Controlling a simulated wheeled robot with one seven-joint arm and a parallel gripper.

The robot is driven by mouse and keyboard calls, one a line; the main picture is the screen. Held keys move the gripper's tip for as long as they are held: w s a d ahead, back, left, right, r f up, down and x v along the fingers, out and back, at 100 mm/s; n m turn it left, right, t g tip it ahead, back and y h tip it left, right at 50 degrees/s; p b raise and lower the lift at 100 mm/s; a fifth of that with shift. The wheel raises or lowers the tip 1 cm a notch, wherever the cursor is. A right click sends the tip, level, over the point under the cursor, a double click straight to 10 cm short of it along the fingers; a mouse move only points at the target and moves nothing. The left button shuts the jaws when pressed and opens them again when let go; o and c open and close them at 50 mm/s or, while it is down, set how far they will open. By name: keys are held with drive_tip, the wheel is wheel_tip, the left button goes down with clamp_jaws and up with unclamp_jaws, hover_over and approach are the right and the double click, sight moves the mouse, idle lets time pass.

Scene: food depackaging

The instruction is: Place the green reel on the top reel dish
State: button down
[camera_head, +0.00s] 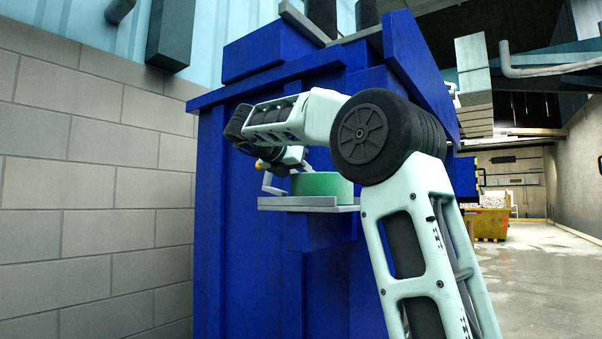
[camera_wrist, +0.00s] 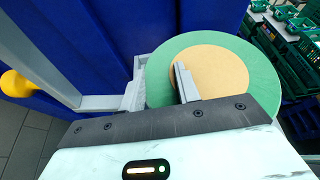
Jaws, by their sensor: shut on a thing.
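The green reel (camera_head: 322,185) is a flat round green drum at the grey dish (camera_head: 300,207) on the front of the blue machine. In the wrist view the reel (camera_wrist: 262,82) shows a green ring around a tan centre (camera_wrist: 222,75). My gripper (camera_wrist: 160,72) is shut on the reel's left side, with one grey finger over the tan centre and a grey part outside the rim. In the head view my wrist hangs just left of the reel and hides some of it. The reel's underside is hidden, so I cannot tell whether it fully rests on the dish.
The tall blue machine (camera_head: 250,270) stands directly behind the dish. A grey bar with a yellow knob (camera_wrist: 18,83) is at the left in the wrist view. A block wall (camera_head: 90,180) is on the left. Green crates (camera_wrist: 297,45) and open floor (camera_head: 540,265) are to the right.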

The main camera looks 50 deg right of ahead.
drive_tip(key=c, duration=1)
unclamp_jaws()
drive_tip(key=shift+o, duration=0.2)
